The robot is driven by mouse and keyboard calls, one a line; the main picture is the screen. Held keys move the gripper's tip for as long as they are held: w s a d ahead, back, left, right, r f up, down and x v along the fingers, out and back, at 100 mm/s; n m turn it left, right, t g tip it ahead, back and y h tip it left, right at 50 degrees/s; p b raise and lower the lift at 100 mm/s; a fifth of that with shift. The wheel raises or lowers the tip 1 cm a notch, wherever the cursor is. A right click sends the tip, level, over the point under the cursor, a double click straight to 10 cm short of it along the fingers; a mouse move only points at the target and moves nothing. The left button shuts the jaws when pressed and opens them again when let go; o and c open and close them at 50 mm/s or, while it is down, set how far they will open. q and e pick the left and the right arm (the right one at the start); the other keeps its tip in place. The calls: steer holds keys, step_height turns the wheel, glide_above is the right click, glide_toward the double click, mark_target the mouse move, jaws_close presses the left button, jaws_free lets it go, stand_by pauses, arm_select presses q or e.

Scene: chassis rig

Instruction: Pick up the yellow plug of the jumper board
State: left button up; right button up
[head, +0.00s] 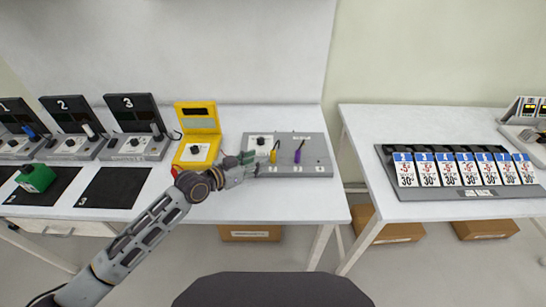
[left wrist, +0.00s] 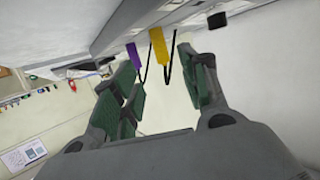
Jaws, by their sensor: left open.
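The jumper board (head: 318,166) is a grey panel on the left table, with a yellow plug (head: 273,155) and a purple plug (head: 297,156) standing on it. My left gripper (head: 253,164) is at the left part of the board, just left of the yellow plug. In the left wrist view, the open green-padded fingers (left wrist: 158,72) have the yellow plug (left wrist: 158,46) roughly between their tips, slightly beyond them. The purple plug (left wrist: 133,56) is close to the left finger; I cannot tell whether they touch. Dark cords hang from both plugs. My right gripper is not in view.
A yellow tester box (head: 197,150) stands just left of the board, behind my left arm. Numbered black-lidded stations (head: 136,142) and a green block (head: 36,178) are farther left. A second table (head: 420,118) on the right holds a row of price cards (head: 450,170).

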mark_target(272, 155)
arm_select(q)
steer(key=shift+x, duration=1.15)
steer(key=shift+w+d+f, duration=0.15)
steer(key=shift+w+d, duration=0.25)
steer(key=shift+d, duration=0.05)
steer(key=shift+w+d+f, duration=0.15)
steer(key=shift+w+d, duration=0.1)
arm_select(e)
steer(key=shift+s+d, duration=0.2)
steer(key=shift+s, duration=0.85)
